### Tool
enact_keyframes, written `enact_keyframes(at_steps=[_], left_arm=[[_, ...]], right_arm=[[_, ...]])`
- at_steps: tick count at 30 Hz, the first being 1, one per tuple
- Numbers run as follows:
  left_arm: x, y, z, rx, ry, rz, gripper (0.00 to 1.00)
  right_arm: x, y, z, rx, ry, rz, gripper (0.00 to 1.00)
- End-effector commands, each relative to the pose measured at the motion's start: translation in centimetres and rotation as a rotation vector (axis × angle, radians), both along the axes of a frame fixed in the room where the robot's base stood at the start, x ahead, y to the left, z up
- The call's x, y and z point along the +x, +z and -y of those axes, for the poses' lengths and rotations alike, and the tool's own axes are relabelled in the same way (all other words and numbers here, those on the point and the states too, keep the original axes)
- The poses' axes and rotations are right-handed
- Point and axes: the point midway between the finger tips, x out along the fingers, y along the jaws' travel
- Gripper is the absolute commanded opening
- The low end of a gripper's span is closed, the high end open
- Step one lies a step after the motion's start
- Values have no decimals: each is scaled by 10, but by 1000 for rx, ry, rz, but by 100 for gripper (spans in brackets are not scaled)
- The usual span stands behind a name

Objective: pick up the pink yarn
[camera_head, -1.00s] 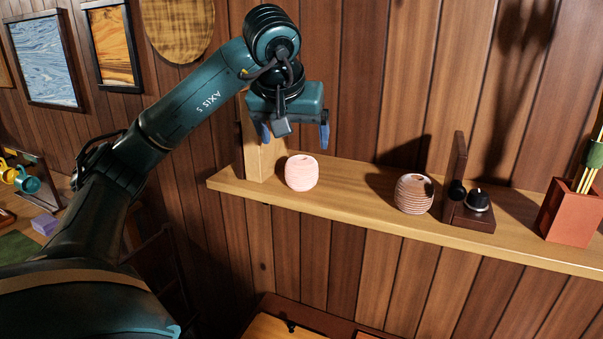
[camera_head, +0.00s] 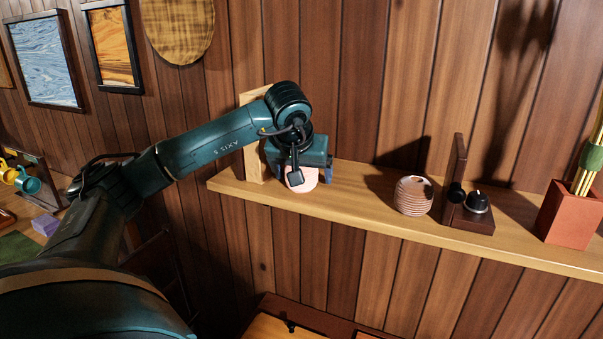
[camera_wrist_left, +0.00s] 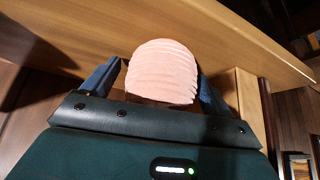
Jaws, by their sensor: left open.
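The pink yarn (camera_head: 303,181) is a pale pink, ridged ball on the wooden shelf. In the head view my gripper hides most of it. My left gripper (camera_head: 300,176) is lowered over it, pointing down. In the left wrist view the yarn (camera_wrist_left: 163,72) sits between the two blue fingers of the left gripper (camera_wrist_left: 160,85), one on each side. The fingers are open; I cannot tell whether either touches the yarn. My right gripper is not in view.
A light wooden upright (camera_head: 251,150) stands close behind the gripper's left side. The wood wall is behind.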

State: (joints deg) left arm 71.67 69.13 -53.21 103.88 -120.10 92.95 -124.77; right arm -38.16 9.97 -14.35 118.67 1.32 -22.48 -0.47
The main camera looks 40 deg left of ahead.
Motion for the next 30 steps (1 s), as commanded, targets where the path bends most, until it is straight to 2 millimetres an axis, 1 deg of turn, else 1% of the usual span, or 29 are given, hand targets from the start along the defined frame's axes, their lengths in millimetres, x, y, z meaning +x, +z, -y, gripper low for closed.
enact_keyframes(at_steps=[3,21,27,30], left_arm=[[0,0,0,0,0,0,87],[0,1,0,-1,-1,0,38],[0,1,0,-1,0,2,38],[1,8,0,-2,0,4,38]], right_arm=[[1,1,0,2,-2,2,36],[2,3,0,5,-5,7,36],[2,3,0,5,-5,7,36],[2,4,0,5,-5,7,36]])
